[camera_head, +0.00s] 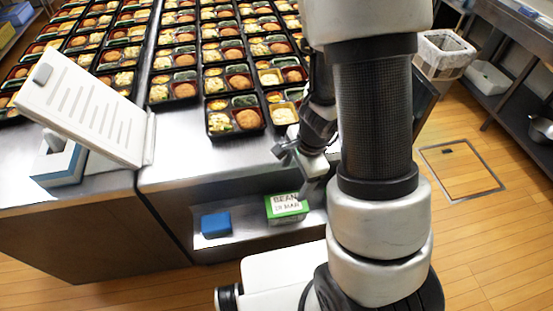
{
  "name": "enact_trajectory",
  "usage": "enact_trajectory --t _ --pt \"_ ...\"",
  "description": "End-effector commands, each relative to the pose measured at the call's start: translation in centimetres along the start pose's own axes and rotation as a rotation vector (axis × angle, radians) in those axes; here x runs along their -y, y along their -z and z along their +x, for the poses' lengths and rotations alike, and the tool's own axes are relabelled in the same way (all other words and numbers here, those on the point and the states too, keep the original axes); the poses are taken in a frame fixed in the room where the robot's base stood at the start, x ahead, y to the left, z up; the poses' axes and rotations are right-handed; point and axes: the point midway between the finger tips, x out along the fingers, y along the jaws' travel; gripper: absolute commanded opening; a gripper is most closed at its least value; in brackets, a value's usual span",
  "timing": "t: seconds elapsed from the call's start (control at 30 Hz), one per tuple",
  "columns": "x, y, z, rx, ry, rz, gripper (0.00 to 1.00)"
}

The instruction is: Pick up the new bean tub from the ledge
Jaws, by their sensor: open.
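The bean tub (285,208) is a green and white box with a "BEAN" label. It sits on the ledge (243,232), a steel shelf set below the front edge of the counter. My gripper (288,158) is open, above the tub and near the counter's front edge, apart from the tub. My wrist and arm hide part of the space to the right of the tub, and the fingertips are small and hard to make out.
A blue box (216,224) sits on the ledge left of the tub. Many black bento trays (222,131) cover the steel counter (180,170) above.

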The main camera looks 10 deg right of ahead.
Motion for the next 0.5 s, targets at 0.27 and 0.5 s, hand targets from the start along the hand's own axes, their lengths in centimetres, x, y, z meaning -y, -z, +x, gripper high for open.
enact_trajectory --t 0.27,0.5 --pt "-0.6 0.6 4.5 -0.013 -0.015 0.033 0.75" --pt "-0.7 0.6 9.7 -0.012 -0.014 0.031 0.75"
